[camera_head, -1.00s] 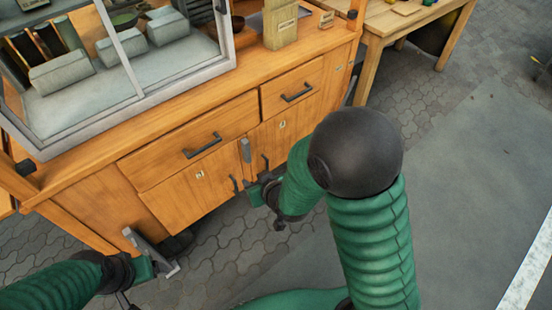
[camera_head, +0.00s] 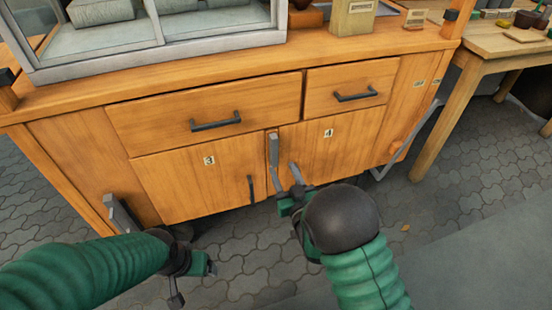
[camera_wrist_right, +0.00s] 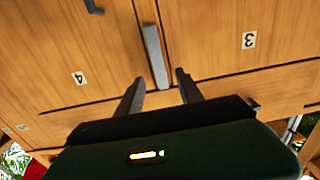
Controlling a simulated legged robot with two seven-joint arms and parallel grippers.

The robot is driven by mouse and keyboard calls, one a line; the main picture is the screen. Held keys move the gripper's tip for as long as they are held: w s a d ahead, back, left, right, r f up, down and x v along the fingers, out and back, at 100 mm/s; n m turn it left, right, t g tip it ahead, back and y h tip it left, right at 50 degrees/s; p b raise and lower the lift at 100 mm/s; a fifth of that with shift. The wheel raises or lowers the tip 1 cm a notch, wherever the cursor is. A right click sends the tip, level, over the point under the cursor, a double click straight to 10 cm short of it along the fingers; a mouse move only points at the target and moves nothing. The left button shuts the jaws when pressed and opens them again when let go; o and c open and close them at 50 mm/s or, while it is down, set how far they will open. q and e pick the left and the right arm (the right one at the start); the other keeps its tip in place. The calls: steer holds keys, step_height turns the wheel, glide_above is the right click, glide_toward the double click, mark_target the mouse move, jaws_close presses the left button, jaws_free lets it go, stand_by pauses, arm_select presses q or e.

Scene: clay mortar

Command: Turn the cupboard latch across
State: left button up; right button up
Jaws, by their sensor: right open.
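The cupboard latch (camera_head: 273,149) is a grey bar standing nearly upright on the seam between doors 3 (camera_head: 190,180) and 4 (camera_head: 335,150). The right wrist view shows the same latch (camera_wrist_right: 154,57) from close up, with the cupboard upside down. My right gripper (camera_head: 285,177) is open just below the latch in the head view. In the wrist view its fingers (camera_wrist_right: 160,92) lie on either side of one latch end; I cannot tell whether they touch it. My left gripper (camera_head: 200,263) is low before the cupboard's left side, partly hidden by its own wrist.
A dark handle (camera_head: 251,188) is on door 3, close left of my right gripper. Drawers with handles (camera_head: 215,122) sit above the doors. A glass case (camera_head: 150,55) stands on top. A wooden table (camera_head: 480,60) is at right. Paving (camera_head: 250,250) in front is clear.

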mark_target(275, 152)
steer(key=x, duration=0.1)
steer(key=b+x, duration=0.1)
steer(key=x, duration=0.2)
steer(key=shift+w+d+f+b, duration=0.25)
steer(key=shift+d+b, duration=0.1)
steer(key=x, duration=0.2)
steer(key=b+x, duration=0.1)
steer(key=x, duration=0.1)
steer(key=shift+s+a+r, duration=0.1)
steer(key=shift+a+r, duration=0.05)
steer(key=shift+a, duration=0.25)
arm_select(q)
steer(key=f, duration=0.3)
steer(key=shift+d+f, duration=0.2)
steer(key=shift+f, duration=0.05)
arm_select(e)
steer(key=shift+d, duration=0.15)
steer(key=shift+c, duration=0.8)
jaws_close()
